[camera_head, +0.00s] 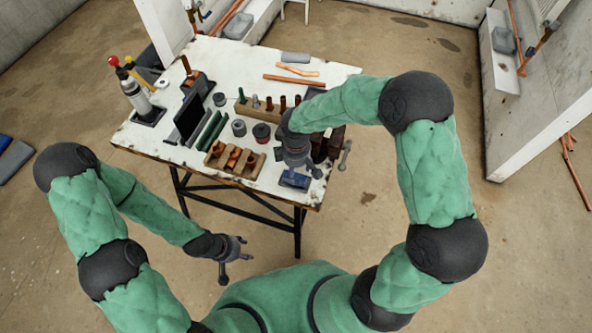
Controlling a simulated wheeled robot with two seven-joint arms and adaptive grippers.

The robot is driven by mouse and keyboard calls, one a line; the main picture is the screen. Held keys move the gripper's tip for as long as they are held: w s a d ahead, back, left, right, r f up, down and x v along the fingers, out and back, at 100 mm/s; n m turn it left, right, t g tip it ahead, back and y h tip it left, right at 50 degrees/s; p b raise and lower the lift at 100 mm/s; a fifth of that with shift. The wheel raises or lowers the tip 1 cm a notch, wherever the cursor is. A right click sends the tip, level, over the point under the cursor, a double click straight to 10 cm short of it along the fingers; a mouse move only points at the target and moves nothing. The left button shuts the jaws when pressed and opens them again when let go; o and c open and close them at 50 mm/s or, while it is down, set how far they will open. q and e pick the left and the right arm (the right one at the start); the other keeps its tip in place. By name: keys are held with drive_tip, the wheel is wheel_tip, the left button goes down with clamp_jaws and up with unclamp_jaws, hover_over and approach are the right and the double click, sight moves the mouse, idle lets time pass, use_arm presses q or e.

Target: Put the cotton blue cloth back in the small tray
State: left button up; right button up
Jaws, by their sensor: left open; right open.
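A small blue piece, which looks like the blue cloth (294,181), is at the front right edge of the white worktable, just below my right gripper. It has a darker border, but I cannot tell whether that is the small tray or the cloth's own edge. My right gripper (301,169) is open, its fingers spread just above and behind the blue piece; contact cannot be judged. My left gripper (235,260) is open and empty, low in front of the table and clear of it. No small tray can be clearly made out.
The worktable (155,133) holds a wooden block with copper fittings (233,160), round tins (239,128), a dark upright panel (190,118), a bottle (138,98), copper pipes (294,79) and a grey flat piece (295,57). Dark parts crowd my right gripper's right side.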

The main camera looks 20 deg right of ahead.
sight(296, 173)
wheel_tip(296, 173, up, 10)
drive_tip(key=p, duration=0.2)
